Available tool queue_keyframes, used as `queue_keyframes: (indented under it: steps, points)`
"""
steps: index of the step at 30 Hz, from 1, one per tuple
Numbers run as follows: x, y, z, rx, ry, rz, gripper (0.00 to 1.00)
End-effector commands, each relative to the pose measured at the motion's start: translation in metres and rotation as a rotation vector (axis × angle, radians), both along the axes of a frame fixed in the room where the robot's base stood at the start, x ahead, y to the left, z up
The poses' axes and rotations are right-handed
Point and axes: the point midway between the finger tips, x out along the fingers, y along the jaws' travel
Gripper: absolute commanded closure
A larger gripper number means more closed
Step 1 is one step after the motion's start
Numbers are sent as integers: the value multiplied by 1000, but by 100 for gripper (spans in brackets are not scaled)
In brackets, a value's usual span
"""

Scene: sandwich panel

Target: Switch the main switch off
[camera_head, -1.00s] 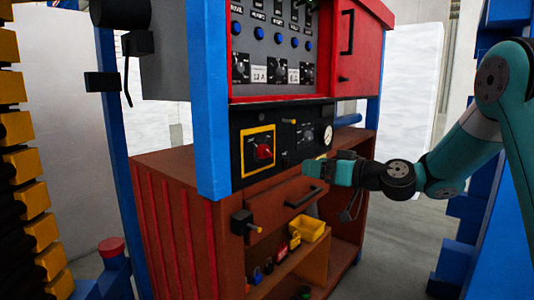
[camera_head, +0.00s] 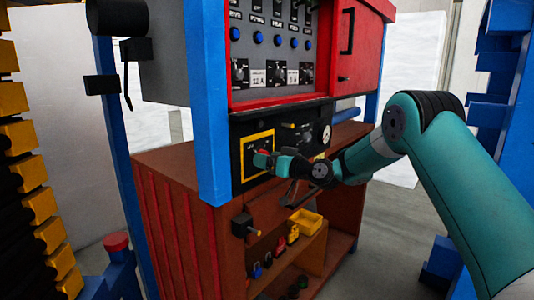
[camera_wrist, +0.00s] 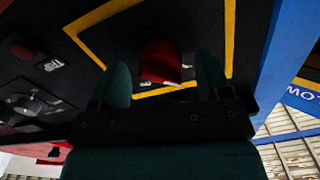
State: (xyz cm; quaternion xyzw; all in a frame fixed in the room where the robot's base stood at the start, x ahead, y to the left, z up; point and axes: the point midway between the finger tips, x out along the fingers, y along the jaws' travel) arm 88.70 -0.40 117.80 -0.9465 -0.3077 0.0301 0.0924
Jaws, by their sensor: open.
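The main switch is a red knob (camera_wrist: 161,62) inside a yellow square frame (camera_wrist: 232,35) on a black panel. In the wrist view it lies between and just beyond the two dark green fingers of my gripper (camera_wrist: 163,85), which are open. I cannot tell whether a finger touches it. In the head view the red knob (camera_head: 262,152) shows only partly, since my gripper (camera_head: 262,160) is in front of it at the lower part of the yellow frame (camera_head: 243,160).
A gauge (camera_head: 326,134) and a small knob lie to the right on the black panel (camera_head: 290,117). Above is a grey panel with blue buttons (camera_head: 257,38). Below are a drawer handle (camera_head: 291,193), a lever box (camera_head: 243,226) and a yellow bin (camera_head: 305,222). A blue post (camera_head: 207,100) stands close left.

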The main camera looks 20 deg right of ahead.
Motion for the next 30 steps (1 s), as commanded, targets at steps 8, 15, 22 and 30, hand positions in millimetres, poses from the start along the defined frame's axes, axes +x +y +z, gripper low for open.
queue_keyframes:
  steps: [8,15,22,30]
  points:
    - [7,5,0,0,0,-1,29]
    - [7,5,0,0,0,-1,55]
    - [7,5,-1,-3,-2,-1,78]
    - [7,4,-8,-82,-64,-1,78]
